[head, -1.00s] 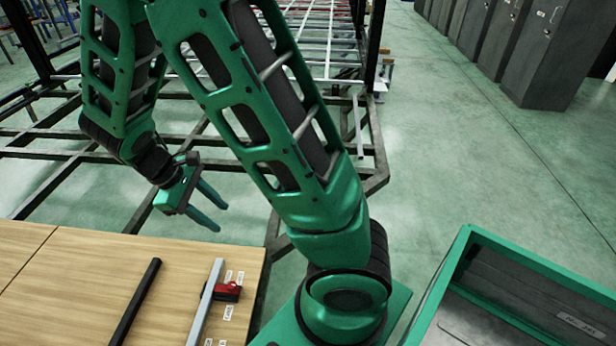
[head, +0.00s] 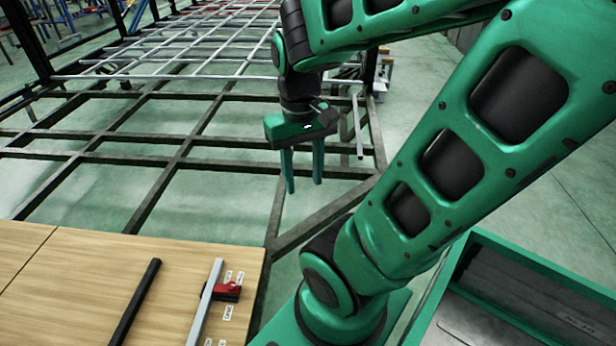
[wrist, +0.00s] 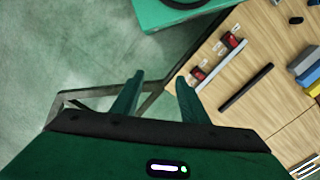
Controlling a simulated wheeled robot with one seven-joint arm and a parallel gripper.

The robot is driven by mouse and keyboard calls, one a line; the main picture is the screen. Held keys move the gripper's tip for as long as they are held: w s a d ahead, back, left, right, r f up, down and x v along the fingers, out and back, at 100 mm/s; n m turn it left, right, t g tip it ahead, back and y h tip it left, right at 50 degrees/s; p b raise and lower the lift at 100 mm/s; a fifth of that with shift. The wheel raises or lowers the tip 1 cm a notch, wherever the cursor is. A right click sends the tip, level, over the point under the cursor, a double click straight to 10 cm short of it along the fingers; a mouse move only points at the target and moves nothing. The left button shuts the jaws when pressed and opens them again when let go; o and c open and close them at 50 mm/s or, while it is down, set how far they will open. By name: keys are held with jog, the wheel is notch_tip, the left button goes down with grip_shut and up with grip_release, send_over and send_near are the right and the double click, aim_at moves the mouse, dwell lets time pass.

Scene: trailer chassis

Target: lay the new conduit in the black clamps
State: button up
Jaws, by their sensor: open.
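My gripper (head: 304,186) is open and empty, fingers pointing down over the chassis frame's near right corner, beyond the table. In the wrist view its fingers (wrist: 159,79) are apart with nothing between them. Two straight bars lie on the table: a black bar (head: 135,303) and a light grey bar (head: 206,303). Both show in the wrist view, the black bar (wrist: 246,86) and the grey bar (wrist: 218,67). I cannot tell which is the new conduit. I cannot make out any black clamps on the chassis.
The wooden table (head: 60,280) fills the lower left. A red tool (head: 228,291) and white labels lie by the grey bar. The dark chassis frame (head: 165,185) spreads behind the table. A green-rimmed bin (head: 540,270) stands at right. Blue and yellow boxes (wrist: 308,70) edge the wrist view.

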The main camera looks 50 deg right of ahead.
jog(key=shift+s+r+m+t, duration=0.15)
jog(key=shift+s+m, duration=0.15)
jog(key=shift+s, duration=0.3)
jog(key=shift+s+r+m+t, duration=0.15)
jog(key=shift+s+m, duration=0.15)
jog(key=shift+s, duration=0.25)
jog(key=shift+w+f, duration=0.3)
jog(key=shift+w, duration=0.35)
